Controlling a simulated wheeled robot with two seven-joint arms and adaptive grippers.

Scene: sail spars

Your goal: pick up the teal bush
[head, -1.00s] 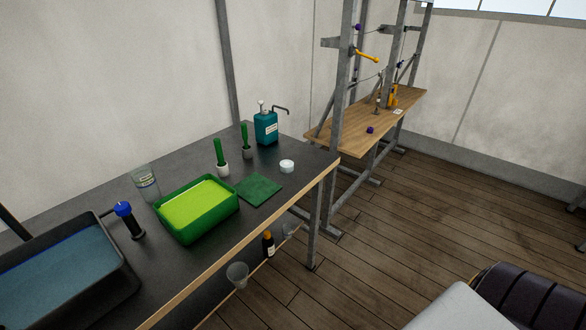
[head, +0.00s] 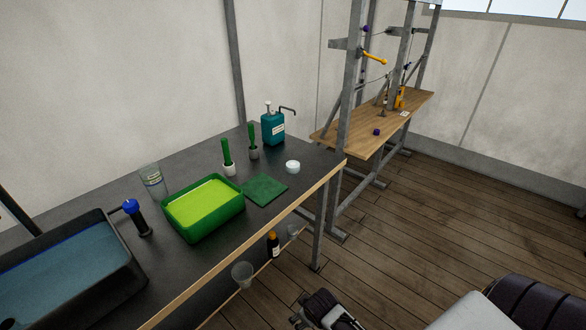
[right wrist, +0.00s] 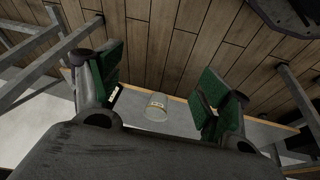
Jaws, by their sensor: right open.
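I cannot make out a teal bush in either view. Small coloured parts sit at the wooden bench (head: 345,136) in the head view, among them a purple one (head: 376,132) on its top, but they are too small to tell apart well. My right gripper (right wrist: 160,82) is open and empty, its two green-padded fingers wide apart in the right wrist view. In the head view my right arm's end shows low at the bottom edge, over the floor beside the dark table. My left gripper is not in view.
The dark table (head: 115,187) bears a green tray (head: 205,222), a teal pump bottle (head: 273,128), two green brushes and a water basin (head: 125,262). A clear cup (head: 242,274) stands on its lower shelf. Metal posts rise at the wooden bench. The plank floor (head: 450,210) is open.

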